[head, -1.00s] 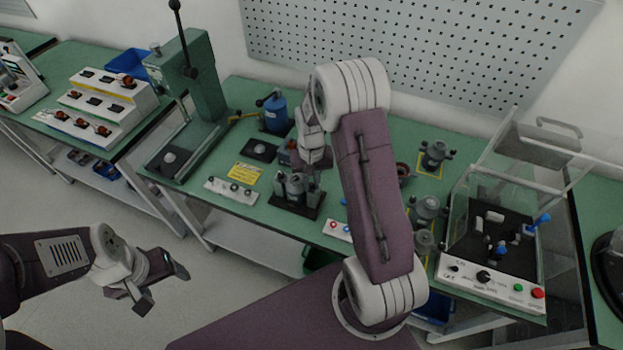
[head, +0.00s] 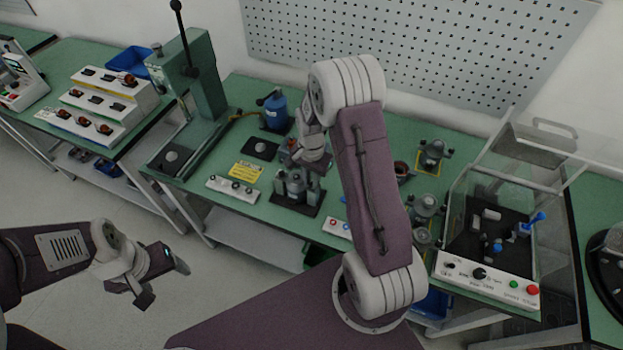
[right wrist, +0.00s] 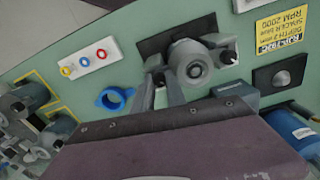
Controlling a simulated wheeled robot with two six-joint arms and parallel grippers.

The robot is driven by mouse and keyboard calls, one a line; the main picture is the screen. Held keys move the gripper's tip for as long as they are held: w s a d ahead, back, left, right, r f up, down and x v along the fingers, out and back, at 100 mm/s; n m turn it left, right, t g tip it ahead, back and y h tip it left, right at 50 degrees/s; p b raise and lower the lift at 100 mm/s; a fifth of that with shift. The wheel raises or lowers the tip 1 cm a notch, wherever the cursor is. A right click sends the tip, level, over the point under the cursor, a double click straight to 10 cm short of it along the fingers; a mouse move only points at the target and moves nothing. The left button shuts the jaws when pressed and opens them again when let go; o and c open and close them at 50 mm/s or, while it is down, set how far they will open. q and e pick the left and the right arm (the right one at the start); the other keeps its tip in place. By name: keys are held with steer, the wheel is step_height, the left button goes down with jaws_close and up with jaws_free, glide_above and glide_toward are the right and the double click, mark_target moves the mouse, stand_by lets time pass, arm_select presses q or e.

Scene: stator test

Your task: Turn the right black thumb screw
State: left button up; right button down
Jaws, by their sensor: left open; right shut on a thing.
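The stator fixture, a grey cylinder on a black base (head: 290,205), stands on the green bench in the head view. In the right wrist view the round grey stator top (right wrist: 191,62) sits between two black thumb screws. One black thumb screw (right wrist: 228,57) is free. The right black thumb screw (right wrist: 156,76), on the left in this turned view, is between my right gripper's fingers (right wrist: 160,88). My right gripper is shut on it, though the contact is partly hidden. My left gripper (head: 164,279) is open and empty, away from the bench.
A clear-lidded test box (head: 487,272) is at right.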

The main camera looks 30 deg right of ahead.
stand_by(0.5)
steer(key=c, duration=1.3)
jaws_free()
steer(key=shift+s+d, duration=0.1)
step_height(320, 180, up, 8)
steer(key=p, duration=0.6)
steer(key=shift+f+p, duration=0.2)
steer(key=shift+p, duration=0.2)
steer(key=shift+r, duration=0.35)
steer(key=shift+f, duration=0.1)
steer(key=shift+f, duration=0.1)
